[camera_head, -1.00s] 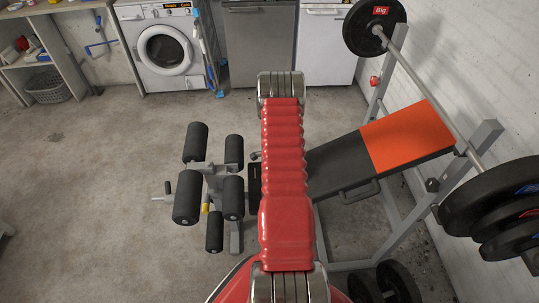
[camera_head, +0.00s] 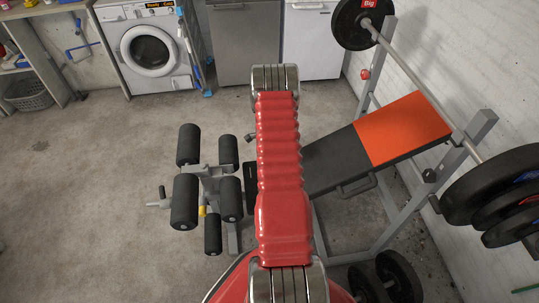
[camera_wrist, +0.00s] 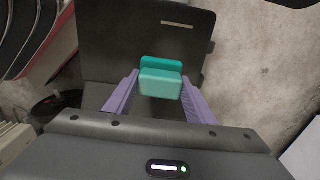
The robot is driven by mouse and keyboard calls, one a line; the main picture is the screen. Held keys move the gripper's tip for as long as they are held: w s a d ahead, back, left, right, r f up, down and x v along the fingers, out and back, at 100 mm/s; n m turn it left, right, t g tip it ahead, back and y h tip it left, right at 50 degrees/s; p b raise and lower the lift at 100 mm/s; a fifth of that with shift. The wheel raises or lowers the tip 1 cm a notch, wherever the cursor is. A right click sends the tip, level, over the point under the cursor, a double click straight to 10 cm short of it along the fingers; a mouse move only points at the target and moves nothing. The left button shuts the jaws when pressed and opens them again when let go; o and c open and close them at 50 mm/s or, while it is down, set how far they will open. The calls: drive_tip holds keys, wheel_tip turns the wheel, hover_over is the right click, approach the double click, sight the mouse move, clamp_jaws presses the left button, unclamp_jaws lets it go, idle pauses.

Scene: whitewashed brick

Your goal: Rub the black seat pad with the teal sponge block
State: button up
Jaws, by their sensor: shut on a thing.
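The teal sponge block (camera_wrist: 160,82) sits between the purple fingers of my gripper (camera_wrist: 158,98) in the wrist view; the fingers are shut on its sides. The black seat pad (camera_wrist: 115,38) spreads behind the sponge, with a pale strip near its far edge. Whether the sponge touches the pad I cannot tell. In the head view my red arm covers most of the seat pad; a dark edge of it (camera_head: 250,172) shows just left of the arm. The gripper and sponge are hidden there.
The bench's black and orange backrest (camera_head: 404,127) slopes up at the right under a barbell (camera_head: 420,77) with heavy plates (camera_head: 492,186). Foam rollers (camera_head: 185,201) stand left of my arm. A washing machine (camera_head: 150,48) is at the back. The left floor is clear.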

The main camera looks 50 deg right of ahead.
drive_tip(key=shift+r, duration=2.15)
drive_tip(key=shift+a, duration=0.1)
drive_tip(key=w+a+r+n, duration=0.7)
drive_tip(key=w+a+r, duration=0.1)
drive_tip(key=a, duration=0.3)
drive_tip(key=w+a+r+n, duration=0.7)
drive_tip(key=a+r, duration=0.1)
drive_tip(key=a, duration=0.4)
drive_tip(key=a+r+n, duration=0.6)
drive_tip(key=a, duration=0.6)
drive_tip(key=a+r+n, duration=0.7)
drive_tip(key=a, duration=0.5)
drive_tip(key=shift+w+a, duration=0.15)
drive_tip(key=shift+a, duration=0.25)
drive_tip(key=shift+d, duration=0.1)
